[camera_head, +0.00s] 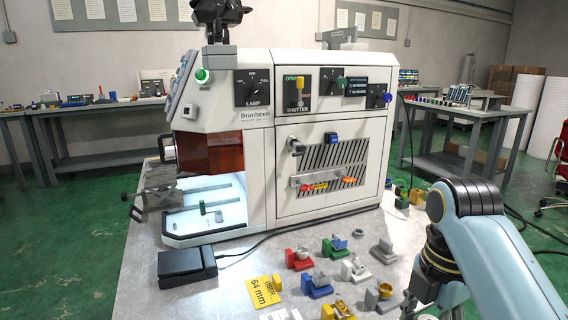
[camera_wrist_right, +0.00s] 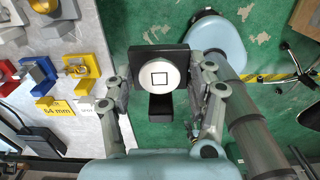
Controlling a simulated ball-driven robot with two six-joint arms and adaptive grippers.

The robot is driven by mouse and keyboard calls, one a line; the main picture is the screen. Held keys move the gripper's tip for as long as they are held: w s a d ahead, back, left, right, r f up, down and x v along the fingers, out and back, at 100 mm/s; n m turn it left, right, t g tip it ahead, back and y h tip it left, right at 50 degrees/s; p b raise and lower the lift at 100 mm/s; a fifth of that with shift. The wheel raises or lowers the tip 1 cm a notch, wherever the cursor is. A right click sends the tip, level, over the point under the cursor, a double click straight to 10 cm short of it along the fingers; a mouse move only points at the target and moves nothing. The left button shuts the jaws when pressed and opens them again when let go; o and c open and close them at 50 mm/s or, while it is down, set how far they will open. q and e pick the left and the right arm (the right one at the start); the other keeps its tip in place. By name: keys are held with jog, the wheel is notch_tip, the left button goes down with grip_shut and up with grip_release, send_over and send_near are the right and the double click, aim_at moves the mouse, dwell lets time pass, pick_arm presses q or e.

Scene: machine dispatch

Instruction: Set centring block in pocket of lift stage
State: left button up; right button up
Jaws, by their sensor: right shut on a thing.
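In the right wrist view my right gripper (camera_wrist_right: 158,85) is shut on a dark block with a pale round face (camera_wrist_right: 144,74) that bears a black square outline. I take this to be the centring block. It is held over the green floor, beside the table edge. In the head view only my right arm shows at the lower right; its fingers are cut off by the frame. A grey metal assembly with dark knobs (camera_head: 158,188) stands at the machine's open left bay. It may be the lift stage; no pocket can be made out. My left gripper is not in view.
The white machine (camera_head: 235,185) stands on the metal table (camera_head: 140,280). Red, blue, yellow and grey holders crowd the table's front right, near a yellow 64 mm card (camera_head: 264,291). A black box (camera_head: 187,264) with a cable lies before the bay. The left front is clear.

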notch_tip(320, 180, down, 8)
jog(key=b, duration=0.6)
jog(key=shift+r, duration=0.2)
jog(key=shift+w, duration=0.1)
